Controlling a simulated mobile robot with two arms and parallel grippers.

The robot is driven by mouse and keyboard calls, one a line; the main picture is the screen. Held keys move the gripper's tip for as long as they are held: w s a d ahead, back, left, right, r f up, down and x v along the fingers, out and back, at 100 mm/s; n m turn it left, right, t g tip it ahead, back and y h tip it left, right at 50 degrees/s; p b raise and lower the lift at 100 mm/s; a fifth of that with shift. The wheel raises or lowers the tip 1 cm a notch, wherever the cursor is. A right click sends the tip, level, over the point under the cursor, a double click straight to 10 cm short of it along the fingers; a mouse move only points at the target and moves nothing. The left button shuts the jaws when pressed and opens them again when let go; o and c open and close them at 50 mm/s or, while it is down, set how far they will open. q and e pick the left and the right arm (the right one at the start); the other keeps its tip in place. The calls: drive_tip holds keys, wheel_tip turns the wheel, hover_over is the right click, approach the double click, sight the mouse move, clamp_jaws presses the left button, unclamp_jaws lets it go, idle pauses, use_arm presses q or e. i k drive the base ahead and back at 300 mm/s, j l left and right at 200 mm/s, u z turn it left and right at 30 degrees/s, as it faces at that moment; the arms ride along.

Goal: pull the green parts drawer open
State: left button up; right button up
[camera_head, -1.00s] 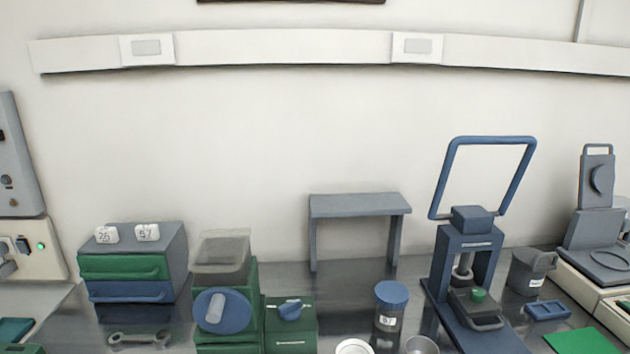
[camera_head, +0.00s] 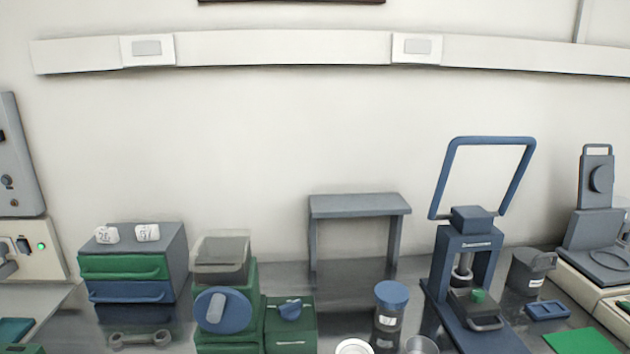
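The green parts drawer (camera_head: 124,268) is the upper drawer of a grey two-drawer cabinet (camera_head: 178,254) at the left of the bench. It looks shut, with a bar handle across its front. A blue drawer (camera_head: 130,291) sits directly below it. Two small white labelled blocks (camera_head: 107,235) and (camera_head: 147,232) rest on the cabinet top. Neither gripper shows in the head view.
A grey wrench-like tool (camera_head: 140,339) lies in front of the cabinet. A green machine with a blue dial (camera_head: 222,311) stands close on its right. A blue-lidded jar (camera_head: 391,297), a grey stand (camera_head: 360,206) and a blue press (camera_head: 468,242) stand farther right.

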sight(140, 266)
drive_tip(key=u, duration=0.7)
